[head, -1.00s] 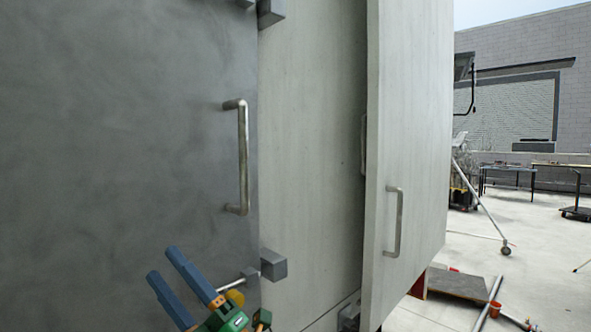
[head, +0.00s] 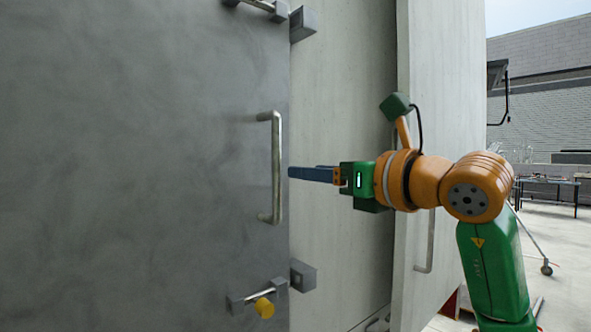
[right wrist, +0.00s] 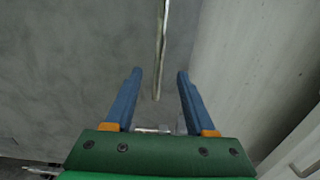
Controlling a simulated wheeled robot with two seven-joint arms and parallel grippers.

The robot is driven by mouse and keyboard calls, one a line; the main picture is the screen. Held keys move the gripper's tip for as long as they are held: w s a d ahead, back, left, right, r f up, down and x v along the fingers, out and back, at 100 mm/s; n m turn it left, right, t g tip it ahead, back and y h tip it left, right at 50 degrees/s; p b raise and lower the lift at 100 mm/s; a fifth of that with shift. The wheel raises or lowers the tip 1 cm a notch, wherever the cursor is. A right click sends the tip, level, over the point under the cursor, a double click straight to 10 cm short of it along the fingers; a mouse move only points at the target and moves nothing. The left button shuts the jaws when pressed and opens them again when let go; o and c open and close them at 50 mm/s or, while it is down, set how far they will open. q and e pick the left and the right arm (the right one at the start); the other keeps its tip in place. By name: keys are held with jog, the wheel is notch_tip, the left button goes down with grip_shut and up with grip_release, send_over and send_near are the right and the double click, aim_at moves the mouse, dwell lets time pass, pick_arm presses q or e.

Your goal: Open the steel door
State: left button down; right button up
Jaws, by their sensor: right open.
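The dark grey steel door (head: 140,170) fills the left of the head view and looks closed. Its upright bar handle (head: 276,168) is near the door's right edge. My right gripper (head: 291,173) is just right of the handle at mid height, pointing left at it, with no contact visible. In the right wrist view my right gripper (right wrist: 159,75) is open, with two blue fingers apart and nothing between their tips. The handle (right wrist: 161,45) shows ahead, lined up with the gap between the fingers. My left gripper is not in view.
A bolt with a yellow knob (head: 264,307) is low on the door, beside a grey block (head: 303,276). Another block (head: 304,24) is at the top. A pale panel with its own handle (head: 430,240) stands at the right, behind my arm. Open yard lies beyond.

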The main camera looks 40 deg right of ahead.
aim_at(279, 170)
jog(key=w+p, duration=0.1)
jog(key=w, duration=0.2)
jog(key=w+p, duration=0.1)
jog(key=w, duration=0.2)
jog(key=w+p, duration=0.2)
jog(key=w, duration=0.1)
jog(key=shift+w+a+r, duration=0.15)
jog(key=shift+w+a, duration=0.2)
jog(key=shift+a, duration=0.05)
jog(key=shift+w, duration=0.5)
jog(key=shift+c, duration=0.2)
grip_shut()
jog(key=shift+s+f, duration=0.15)
jog(key=shift+f, duration=0.1)
jog(key=s+b, duration=0.3)
jog(key=s, duration=0.3)
jog(key=shift+a, duration=0.15)
jog(key=shift+s+r, duration=0.1)
jog(key=shift+s, duration=0.15)
